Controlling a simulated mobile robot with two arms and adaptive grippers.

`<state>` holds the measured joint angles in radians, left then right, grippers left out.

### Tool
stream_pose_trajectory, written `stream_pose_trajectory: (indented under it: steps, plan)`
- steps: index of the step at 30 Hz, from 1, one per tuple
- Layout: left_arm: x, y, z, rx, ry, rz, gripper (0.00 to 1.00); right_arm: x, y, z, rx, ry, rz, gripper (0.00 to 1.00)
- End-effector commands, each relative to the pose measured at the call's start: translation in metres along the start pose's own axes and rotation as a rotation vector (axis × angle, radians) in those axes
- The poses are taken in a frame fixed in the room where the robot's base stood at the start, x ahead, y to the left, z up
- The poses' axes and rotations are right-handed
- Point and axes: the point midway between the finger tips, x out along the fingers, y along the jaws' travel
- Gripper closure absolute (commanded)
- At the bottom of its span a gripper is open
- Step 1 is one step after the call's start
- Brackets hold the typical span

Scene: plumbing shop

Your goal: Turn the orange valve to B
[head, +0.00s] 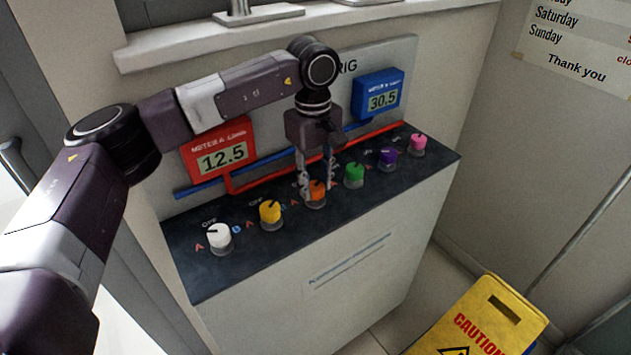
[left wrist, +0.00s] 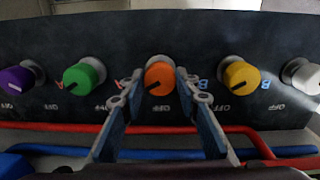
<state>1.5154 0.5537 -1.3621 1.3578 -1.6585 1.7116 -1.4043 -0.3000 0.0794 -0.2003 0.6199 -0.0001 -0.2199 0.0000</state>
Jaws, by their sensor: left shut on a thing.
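The orange valve (head: 315,193) is a round knob in the row on the dark sloping panel, between the yellow and green knobs. It also shows in the left wrist view (left wrist: 159,77), with a dark pointer mark toward its lower left. My left gripper (head: 316,190) comes down from above, and its two fingers stand on either side of the orange valve. In the left wrist view the gripper (left wrist: 158,85) is shut on the valve. The letters beside the orange valve are partly hidden by the fingers; a blue B shows on the right there. My right gripper is not in view.
The yellow valve (head: 270,213) and green valve (head: 354,174) stand close on either side. White (head: 219,237), purple (head: 387,158) and pink (head: 418,144) valves continue the row. A red meter (head: 219,148) reads 12.5 and a blue meter (head: 378,94) reads 30.5. A yellow caution sign (head: 480,318) stands on the floor.

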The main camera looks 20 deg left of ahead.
Motion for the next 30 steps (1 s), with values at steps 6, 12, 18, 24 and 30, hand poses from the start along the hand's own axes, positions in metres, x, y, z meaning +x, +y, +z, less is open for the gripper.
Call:
stream_pose_trajectory:
  steps: [6, 12, 18, 24, 30]
  plan:
    - [-0.003, 0.002, -0.002, -0.002, 0.005, 0.008, 0.56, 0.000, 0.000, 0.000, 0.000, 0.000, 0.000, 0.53]
    - [-0.002, 0.001, -0.001, -0.001, 0.003, 0.004, 0.53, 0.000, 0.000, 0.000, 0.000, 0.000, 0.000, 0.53]
    - [-0.007, 0.001, -0.001, -0.001, 0.003, 0.005, 0.53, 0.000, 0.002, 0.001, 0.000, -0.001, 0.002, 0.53]
    - [-0.042, 0.002, -0.001, -0.001, 0.005, 0.007, 0.53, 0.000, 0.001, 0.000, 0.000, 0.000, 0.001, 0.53]
    - [-0.085, 0.001, -0.001, -0.001, 0.005, 0.007, 0.53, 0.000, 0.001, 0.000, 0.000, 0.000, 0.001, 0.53]
